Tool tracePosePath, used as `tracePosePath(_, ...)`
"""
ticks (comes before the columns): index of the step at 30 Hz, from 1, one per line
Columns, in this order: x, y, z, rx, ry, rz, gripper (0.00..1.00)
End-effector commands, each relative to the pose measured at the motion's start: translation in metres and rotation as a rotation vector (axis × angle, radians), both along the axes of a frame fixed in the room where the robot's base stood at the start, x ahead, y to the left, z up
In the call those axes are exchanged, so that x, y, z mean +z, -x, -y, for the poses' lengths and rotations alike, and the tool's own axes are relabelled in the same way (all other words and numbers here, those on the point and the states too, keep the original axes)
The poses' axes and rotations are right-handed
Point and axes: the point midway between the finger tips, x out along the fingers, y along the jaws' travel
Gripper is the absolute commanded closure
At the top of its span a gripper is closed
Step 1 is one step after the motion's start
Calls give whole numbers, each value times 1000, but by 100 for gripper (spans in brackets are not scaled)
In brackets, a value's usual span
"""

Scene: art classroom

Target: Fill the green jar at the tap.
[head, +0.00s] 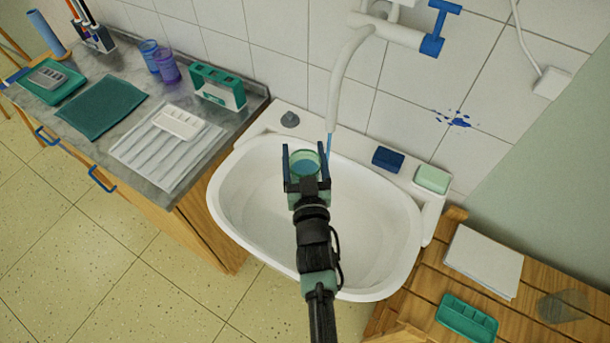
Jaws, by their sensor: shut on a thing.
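The green jar (304,158) is held over the white sink basin (245,205), its round open mouth facing up. My gripper (306,163) is shut on it, one finger on each side. Inside the rim I see a teal-green surface; I cannot tell whether it is water or the jar's bottom. The white tap (345,75) comes from the tiled wall, with a blue handle (433,42). A thin blue stream of water (328,147) runs from the spout. It shows at the jar's right, by the right finger; its lower end is hidden.
Left, a grey counter (75,115) holds purple and blue cups (165,65), a green box (217,87) and trays. A dark blue sponge (388,159) and pale green soap (432,179) lie on the sink's back ledge. A wooden slatted table (420,285) stands at the right.

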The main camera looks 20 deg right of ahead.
Motion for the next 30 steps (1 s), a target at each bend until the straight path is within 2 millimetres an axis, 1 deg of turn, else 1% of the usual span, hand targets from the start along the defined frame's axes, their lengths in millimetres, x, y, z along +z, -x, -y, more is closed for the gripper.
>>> tracePosePath(7,1,0,0,-1,1,4,86)
tracePosePath(11,-2,4,-2,-9,4,5,86)
tracePosePath(14,-3,7,-8,-11,4,4,86)
tracePosePath(18,-3,11,-20,-3,-2,6,86)
tracePosePath(19,4,11,-22,-1,-2,4,86)
tracePosePath(20,5,11,-23,1,-2,2,86)
tracePosePath(30,5,16,-36,2,-2,1,86)
